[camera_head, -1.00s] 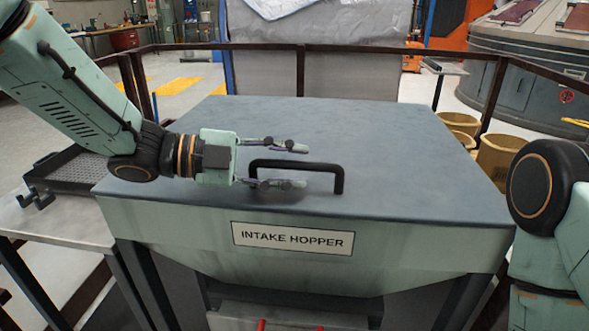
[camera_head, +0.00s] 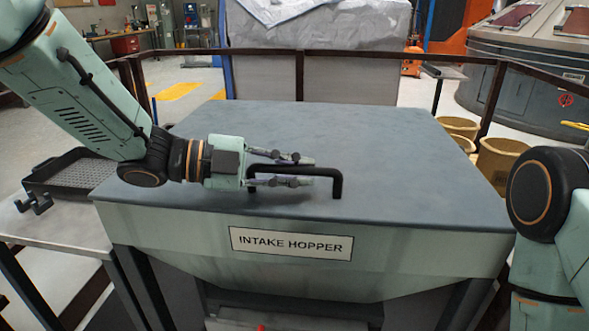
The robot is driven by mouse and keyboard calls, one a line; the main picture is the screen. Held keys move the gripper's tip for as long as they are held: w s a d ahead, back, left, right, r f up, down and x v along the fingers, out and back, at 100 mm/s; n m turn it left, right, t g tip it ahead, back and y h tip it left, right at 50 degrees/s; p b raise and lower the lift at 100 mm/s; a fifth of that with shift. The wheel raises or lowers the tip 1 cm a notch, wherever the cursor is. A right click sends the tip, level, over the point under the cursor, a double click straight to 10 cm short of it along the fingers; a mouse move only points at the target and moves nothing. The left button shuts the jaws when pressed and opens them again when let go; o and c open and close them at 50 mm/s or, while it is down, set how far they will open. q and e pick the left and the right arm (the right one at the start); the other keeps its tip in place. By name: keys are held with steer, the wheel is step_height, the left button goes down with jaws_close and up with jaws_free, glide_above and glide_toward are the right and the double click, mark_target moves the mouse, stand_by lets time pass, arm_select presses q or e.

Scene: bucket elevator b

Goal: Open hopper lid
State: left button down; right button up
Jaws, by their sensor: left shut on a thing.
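The intake hopper (camera_head: 180,230) stands in front of me with a white "INTAKE HOPPER" label (camera_head: 291,243) on its front. Its flat grey lid (camera_head: 400,150) lies level on top. A black bar handle (camera_head: 337,185) rises from the lid near its front edge. My left gripper (camera_head: 303,170) reaches in from the left, low over the lid. Its fingers are shut on the left part of the handle, one on the far side and one on the near side. My right arm shows at the right edge; its gripper is out of view.
A table with a black perforated tray (camera_head: 75,172) stands at the left. Brown railings (camera_head: 300,75) run behind the hopper. Tan buckets (camera_head: 500,155) stand to the right, with a large round grey machine (camera_head: 530,85) beyond. The lid top is otherwise clear.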

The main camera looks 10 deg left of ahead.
arm_select(q)
steer(key=shift+r, duration=0.15)
stand_by(0.4)
steer(key=w+r+n+p, duration=0.1)
steer(key=w+r+p, duration=0.3)
steer(key=r+p, duration=0.5)
steer(key=w+r+n+g+p, duration=0.1)
steer(key=w+r+p, duration=0.3)
steer(key=r+p, duration=0.6)
steer(key=w+r+n+p, duration=0.1)
steer(key=w+r+p, duration=0.3)
steer(key=r+p, duration=0.6)
steer(key=shift+w+g+y+p, duration=0.3)
steer(key=shift+y+p, duration=0.1)
steer(key=shift+p, duration=0.8)
